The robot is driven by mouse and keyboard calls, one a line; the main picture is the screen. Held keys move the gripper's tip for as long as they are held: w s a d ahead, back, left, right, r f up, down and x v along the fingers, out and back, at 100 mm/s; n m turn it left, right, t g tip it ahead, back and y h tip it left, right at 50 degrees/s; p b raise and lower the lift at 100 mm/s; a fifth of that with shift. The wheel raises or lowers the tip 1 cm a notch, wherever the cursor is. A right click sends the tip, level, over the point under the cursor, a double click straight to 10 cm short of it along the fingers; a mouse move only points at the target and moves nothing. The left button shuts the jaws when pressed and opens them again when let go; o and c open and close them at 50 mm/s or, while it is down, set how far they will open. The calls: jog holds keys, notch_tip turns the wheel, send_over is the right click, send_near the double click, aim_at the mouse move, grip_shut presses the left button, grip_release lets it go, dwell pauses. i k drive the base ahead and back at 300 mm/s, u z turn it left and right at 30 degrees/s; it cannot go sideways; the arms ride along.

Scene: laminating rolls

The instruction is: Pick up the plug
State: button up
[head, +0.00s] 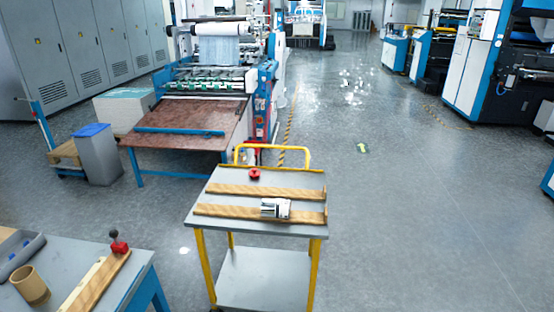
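No thing shows clearly as the plug. A small red round piece (254,174) sits on the grey top of the yellow-legged cart (225,178), near its back edge. A red piece with a black knob (119,245) stands upright at the far end of a wooden strip on the grey table (133,288) at the lower left. Either could be the plug; I cannot tell which. My gripper is not in view.
Two wooden strips (290,192) and a small white-and-black item (275,208) lie on the cart. A brown cup (30,288) stands on the left table. A machine with a brown table (185,115) stands behind. Floor (420,230) right of the cart is clear.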

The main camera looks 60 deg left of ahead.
aim_at(254, 173)
jog(key=i, duration=2.45)
jog(key=u, duration=3.85)
